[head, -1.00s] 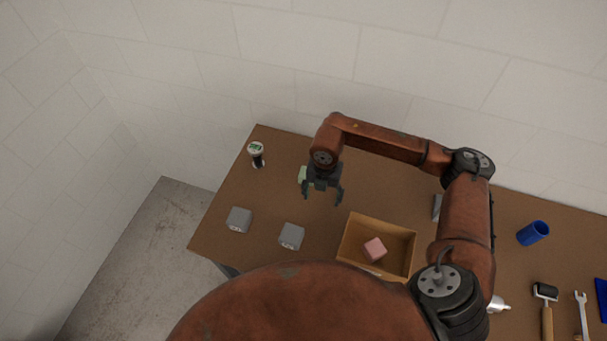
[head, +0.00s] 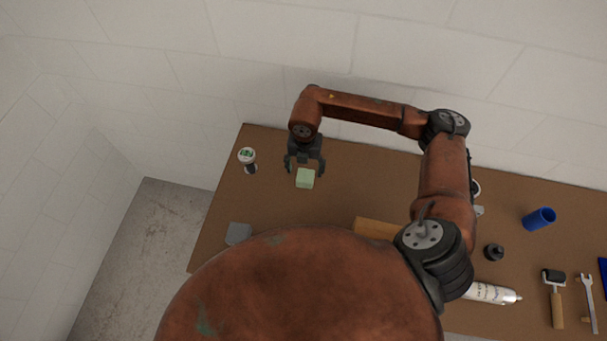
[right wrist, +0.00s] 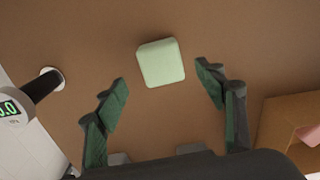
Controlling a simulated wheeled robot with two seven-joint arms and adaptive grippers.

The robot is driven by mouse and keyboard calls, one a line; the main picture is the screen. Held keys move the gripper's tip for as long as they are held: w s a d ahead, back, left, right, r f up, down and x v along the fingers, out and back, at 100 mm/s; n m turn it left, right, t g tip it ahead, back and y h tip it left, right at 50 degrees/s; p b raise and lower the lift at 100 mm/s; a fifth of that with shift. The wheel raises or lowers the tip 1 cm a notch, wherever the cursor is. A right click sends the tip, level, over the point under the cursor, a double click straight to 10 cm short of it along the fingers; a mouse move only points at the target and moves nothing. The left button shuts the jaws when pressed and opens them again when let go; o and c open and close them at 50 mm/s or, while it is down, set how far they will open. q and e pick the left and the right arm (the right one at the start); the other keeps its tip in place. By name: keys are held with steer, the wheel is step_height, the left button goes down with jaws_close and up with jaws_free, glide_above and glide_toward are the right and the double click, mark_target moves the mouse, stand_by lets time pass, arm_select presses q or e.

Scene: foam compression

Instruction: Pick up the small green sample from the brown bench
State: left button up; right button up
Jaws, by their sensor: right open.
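The small green sample (head: 305,178) is a pale green block on the brown bench (head: 370,187). My right gripper (head: 304,172) is open just behind and above it in the head view. In the right wrist view the green sample (right wrist: 161,63) lies beyond the two spread fingertips (right wrist: 163,75), roughly centred between them and touching neither. Nothing is between the fingers. My left gripper is not in view.
A gauge with a green display (head: 248,159) stands left of the sample. An open cardboard box (head: 376,228) is partly hidden by my arm. A grey block (head: 238,233) lies front left. A blue cup (head: 539,218), bottle (head: 490,293) and roller (head: 554,292) are at right.

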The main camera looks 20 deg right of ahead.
mark_target(305, 177)
steer(key=shift+f, duration=0.7)
steer(key=f, duration=0.1)
steer(key=f+p, duration=0.1)
steer(key=f, duration=0.2)
steer(key=shift+s+f, duration=0.15)
steer(key=shift+s, duration=0.1)
steer(key=shift+f, duration=0.2)
steer(key=c, duration=0.7)
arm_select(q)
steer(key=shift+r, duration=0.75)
arm_select(e)
steer(key=shift+c, duration=1.2)
steer(key=shift+r, duration=0.1)
